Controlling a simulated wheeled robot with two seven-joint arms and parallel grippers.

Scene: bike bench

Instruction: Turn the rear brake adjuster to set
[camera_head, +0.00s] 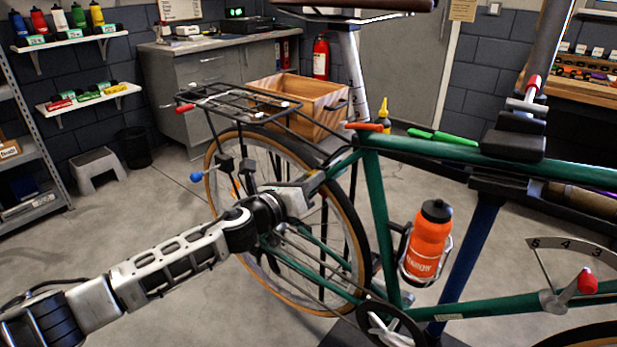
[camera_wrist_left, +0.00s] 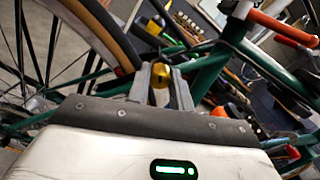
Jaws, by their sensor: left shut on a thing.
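The rear brake adjuster shows in the left wrist view as a small gold barrel (camera_wrist_left: 160,84) between my grey fingers. My left gripper (camera_wrist_left: 161,88) is shut on it. In the head view my left gripper (camera_head: 318,182) reaches in beside the rear wheel (camera_head: 352,225), just below where the green frame tubes meet under the saddle. The adjuster is hidden by the gripper there. I cannot tell how far it is turned. My right gripper is not in view.
The green bike frame (camera_head: 378,215) fills the right side, with an orange bottle (camera_head: 428,240) in its cage. A rear rack (camera_head: 235,105) and a wooden crate (camera_head: 330,105) are above and behind the gripper. A red-knobbed lever (camera_head: 586,283) sits by a numbered scale.

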